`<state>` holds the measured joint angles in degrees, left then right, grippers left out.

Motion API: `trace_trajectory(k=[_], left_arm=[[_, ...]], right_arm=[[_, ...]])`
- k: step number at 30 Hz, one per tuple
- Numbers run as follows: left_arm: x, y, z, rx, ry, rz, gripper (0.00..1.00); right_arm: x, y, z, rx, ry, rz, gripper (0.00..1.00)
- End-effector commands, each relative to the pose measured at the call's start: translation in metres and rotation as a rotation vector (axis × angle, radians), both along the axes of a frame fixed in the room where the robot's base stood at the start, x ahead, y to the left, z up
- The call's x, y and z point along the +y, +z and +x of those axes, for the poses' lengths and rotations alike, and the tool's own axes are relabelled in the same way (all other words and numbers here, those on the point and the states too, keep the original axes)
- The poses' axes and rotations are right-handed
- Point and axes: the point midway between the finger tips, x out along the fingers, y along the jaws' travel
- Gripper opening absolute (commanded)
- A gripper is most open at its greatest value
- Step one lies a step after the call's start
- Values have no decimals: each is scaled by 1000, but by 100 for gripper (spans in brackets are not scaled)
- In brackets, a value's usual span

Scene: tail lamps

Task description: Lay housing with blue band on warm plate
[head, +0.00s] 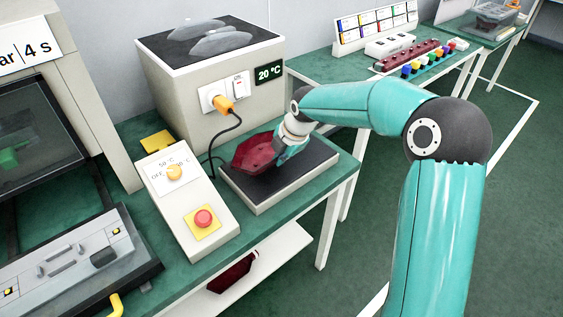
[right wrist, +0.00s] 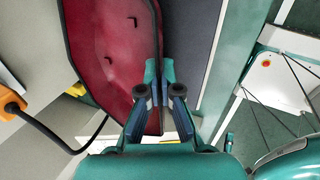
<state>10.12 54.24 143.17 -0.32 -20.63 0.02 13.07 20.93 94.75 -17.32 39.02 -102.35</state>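A dark red, tray-like housing (head: 254,152) is at the left part of the warm plate, a black slab (head: 285,182) on a light base. The housing also shows in the right wrist view (right wrist: 98,60), on the left, with the dark plate surface (right wrist: 190,35) beside it. No blue band shows on its visible faces. My right gripper (head: 284,146) is at the housing's right edge; in the right wrist view (right wrist: 159,68) its fingertips close on the rim. Whether the housing touches the plate is unclear. My left gripper is not in view.
A control box with a knob and red button (head: 203,218) stands left of the plate. A heater unit labelled 20 °C (head: 210,90) stands behind, its cable hanging nearby. Another red part (head: 232,273) lies on the lower shelf. A second table (head: 340,75) holds coloured parts.

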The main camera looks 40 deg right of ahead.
Motion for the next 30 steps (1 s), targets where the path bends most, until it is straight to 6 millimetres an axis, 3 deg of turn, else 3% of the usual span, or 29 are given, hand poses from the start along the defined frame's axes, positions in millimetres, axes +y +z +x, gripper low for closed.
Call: trace_trajectory(k=[4,12,18,30], left_arm=[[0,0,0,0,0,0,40],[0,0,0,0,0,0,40],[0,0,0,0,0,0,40],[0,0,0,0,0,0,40]], right_arm=[[0,-18,0,2,1,-1,0],[0,-20,0,-1,2,-1,0],[1,-21,0,1,2,-1,31],[0,-16,-1,0,1,0,31]])
